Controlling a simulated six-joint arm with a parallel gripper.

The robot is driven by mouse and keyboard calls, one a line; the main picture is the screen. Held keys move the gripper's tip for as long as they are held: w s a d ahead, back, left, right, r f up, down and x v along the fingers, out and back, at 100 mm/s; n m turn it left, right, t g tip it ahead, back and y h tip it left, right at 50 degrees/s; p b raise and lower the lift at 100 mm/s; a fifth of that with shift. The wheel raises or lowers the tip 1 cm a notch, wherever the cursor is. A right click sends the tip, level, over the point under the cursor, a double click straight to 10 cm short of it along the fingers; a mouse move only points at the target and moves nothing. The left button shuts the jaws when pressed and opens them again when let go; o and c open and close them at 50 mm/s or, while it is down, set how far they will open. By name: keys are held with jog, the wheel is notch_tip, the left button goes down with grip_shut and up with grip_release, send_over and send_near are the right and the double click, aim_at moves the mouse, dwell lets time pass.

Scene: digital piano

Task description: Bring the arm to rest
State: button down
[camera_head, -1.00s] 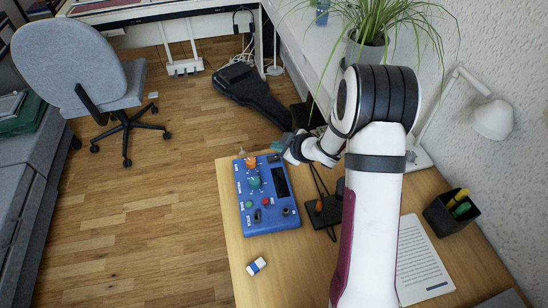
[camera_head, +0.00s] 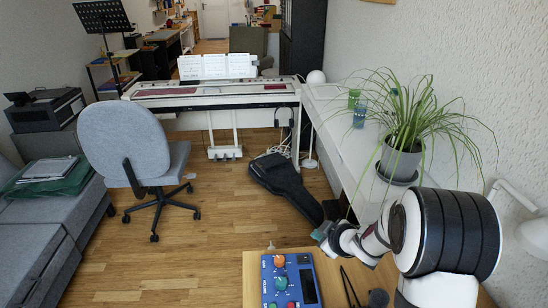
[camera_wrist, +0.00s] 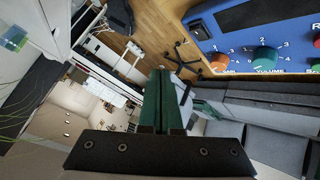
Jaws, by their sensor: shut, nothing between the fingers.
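My arm reaches in from the lower right in the head view, over the wooden table (camera_head: 256,262). My gripper (camera_head: 322,232) is at the far end of the arm, near the table's back edge. In the wrist view my gripper (camera_wrist: 162,75) shows two dark green fingers pressed together, with nothing between them. A blue control box (camera_head: 290,278) with knobs lies on the table to the left of my arm, partly cut off by the bottom edge. It also shows at the top right of the wrist view (camera_wrist: 255,18), apart from the fingers.
A potted plant (camera_head: 402,160) stands on a white surface behind my arm. A lamp (camera_head: 535,237) is at the right edge by the wall. A grey chair (camera_head: 125,140), a guitar case (camera_head: 285,186) and the digital piano (camera_head: 215,93) stand beyond the table.

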jog(key=s+d+r+m+g+h, duration=0.25)
jog(key=s+r+m+h, duration=0.25)
jog(key=s+r+m, duration=0.4)
jog(key=s+a+m+g+y, duration=0.1)
jog(key=s+a, duration=0.3)
jog(key=s, duration=0.5)
jog(key=s+a+m+g+y, duration=0.2)
jog(key=s+a+m+g, duration=0.1)
jog(key=s, duration=0.7)
jog(key=s+a+m+g+y, duration=0.1)
jog(key=s+a+g, duration=0.2)
jog(key=s, duration=0.6)
jog(key=shift+s+a+m, duration=0.25)
jog(key=shift+a+m, duration=0.15)
jog(key=shift+a, duration=0.8)
jog(key=shift+r, duration=0.1)
